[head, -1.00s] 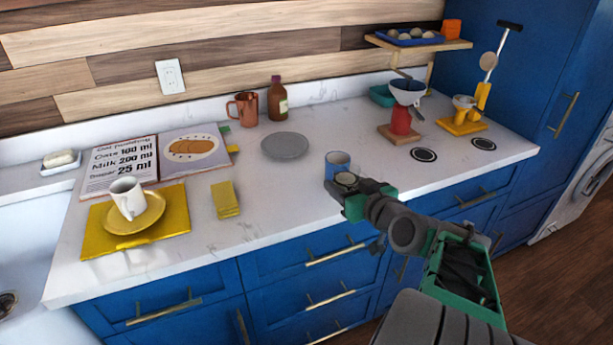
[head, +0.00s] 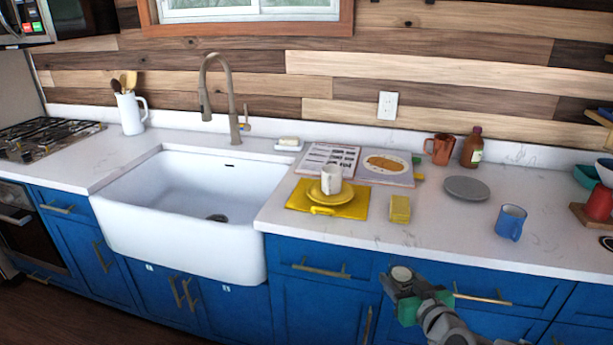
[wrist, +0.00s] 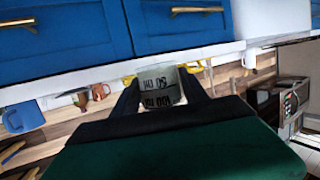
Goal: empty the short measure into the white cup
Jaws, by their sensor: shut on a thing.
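The white cup (head: 331,180) stands upright on a yellow saucer (head: 320,195), on a yellow mat (head: 352,209) near the counter's front edge. My gripper (head: 402,284) is in front of the counter, to the right of the cup and apart from it. It is shut on the short measure (head: 401,272), whose round top shows in the head view. In the wrist view, the measure (wrist: 160,86), with dark volume marks, sits between the fingers (wrist: 160,92). Its contents cannot be made out. The white cup cannot be told apart in the wrist view.
A yellow sponge (head: 400,208) lies right of the mat. An open recipe book (head: 385,166) lies behind. A blue mug (head: 510,222), grey disc (head: 467,188), copper jug (head: 440,149) and brown bottle (head: 472,148) stand further right. The sink (head: 185,225) is left. Bare counter lies right of the sponge.

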